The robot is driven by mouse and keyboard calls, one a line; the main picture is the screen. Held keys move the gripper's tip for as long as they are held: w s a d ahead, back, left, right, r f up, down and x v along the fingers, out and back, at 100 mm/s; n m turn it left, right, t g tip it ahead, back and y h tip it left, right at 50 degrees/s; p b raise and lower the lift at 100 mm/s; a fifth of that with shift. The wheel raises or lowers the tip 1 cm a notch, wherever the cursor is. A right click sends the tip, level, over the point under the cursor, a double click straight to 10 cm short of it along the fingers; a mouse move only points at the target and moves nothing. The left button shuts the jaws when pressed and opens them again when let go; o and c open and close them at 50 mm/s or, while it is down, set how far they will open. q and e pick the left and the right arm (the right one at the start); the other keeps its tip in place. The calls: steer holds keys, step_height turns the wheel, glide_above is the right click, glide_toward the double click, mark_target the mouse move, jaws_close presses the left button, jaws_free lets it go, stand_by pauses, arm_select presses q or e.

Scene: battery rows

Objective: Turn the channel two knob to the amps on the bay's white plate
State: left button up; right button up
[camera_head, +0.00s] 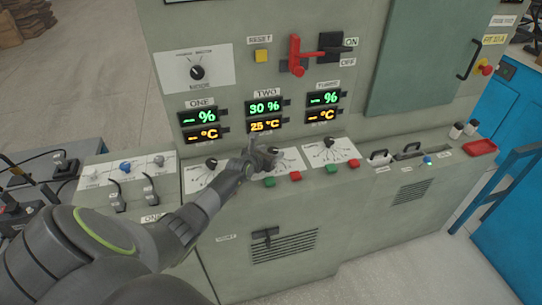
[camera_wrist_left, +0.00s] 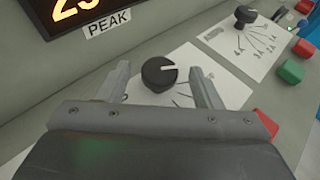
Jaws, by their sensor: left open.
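In the head view this plate (camera_head: 291,158) lies below the TWO display (camera_head: 265,115), which reads 30 % and 25 °C. My left gripper (camera_head: 264,154) is open, also seen in the left wrist view (camera_wrist_left: 160,72). Its fingers stand on either side of the knob; contact cannot be told. My right gripper is not in view.
The channel one knob (camera_head: 211,163) is at the left and the third knob (camera_head: 328,142) at the right, each on a white plate. Green (camera_head: 269,182) and red (camera_head: 295,176) buttons sit just in front. A red lever (camera_head: 296,58) is on the upright panel above.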

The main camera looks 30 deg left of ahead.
arm_select(q)
steer(key=shift+w+f, duration=0.15)
steer(key=shift+w, duration=0.3)
steer(key=c, duration=0.9)
steer(key=shift+c, duration=0.4)
